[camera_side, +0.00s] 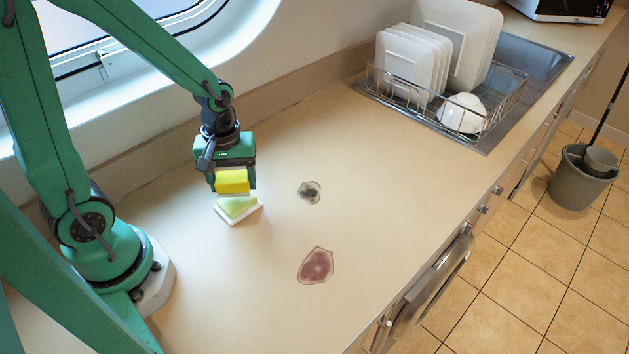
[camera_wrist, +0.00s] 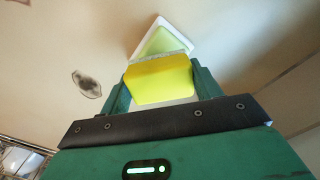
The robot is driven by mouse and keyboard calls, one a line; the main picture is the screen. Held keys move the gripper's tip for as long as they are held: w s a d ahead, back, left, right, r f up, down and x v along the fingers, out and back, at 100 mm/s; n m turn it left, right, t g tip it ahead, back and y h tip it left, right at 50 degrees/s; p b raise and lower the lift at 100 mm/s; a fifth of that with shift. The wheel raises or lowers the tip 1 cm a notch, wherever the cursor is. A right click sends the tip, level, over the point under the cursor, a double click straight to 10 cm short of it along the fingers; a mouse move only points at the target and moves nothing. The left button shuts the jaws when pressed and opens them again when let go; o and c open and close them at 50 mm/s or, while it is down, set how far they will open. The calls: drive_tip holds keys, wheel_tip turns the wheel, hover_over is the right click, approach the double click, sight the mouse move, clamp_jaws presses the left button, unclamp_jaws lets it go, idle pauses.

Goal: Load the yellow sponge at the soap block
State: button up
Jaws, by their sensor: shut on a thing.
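My gripper (camera_side: 233,184) is shut on the yellow sponge (camera_side: 232,181). The sponge also shows between the two fingers in the wrist view (camera_wrist: 160,82), with a pale layer along its far edge. The soap block (camera_side: 238,208) is pale green in a white tray (camera_side: 243,219) on the counter, directly below the sponge in the side view. In the wrist view the soap block (camera_wrist: 162,42) shows just past the sponge's far edge, partly hidden by it. I cannot tell whether the sponge touches the soap.
A dark grey stain (camera_side: 310,192) and a reddish-brown stain (camera_side: 316,265) mark the counter (camera_side: 380,190) to the right. A dish rack (camera_side: 440,97) with white plates and a bowl stands at the back right. The wall with the porthole is behind my gripper.

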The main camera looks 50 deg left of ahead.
sight(232, 176)
drive_tip(key=shift+r, duration=2.15)
drive_tip(key=w+d+r+m, duration=0.1)
drive_tip(key=w+r+m, duration=0.8)
drive_tip(key=w, duration=0.4)
drive_tip(key=shift+w+d+m, duration=0.15)
drive_tip(key=shift+w+m, duration=0.25)
drive_tip(key=shift+m, duration=0.1)
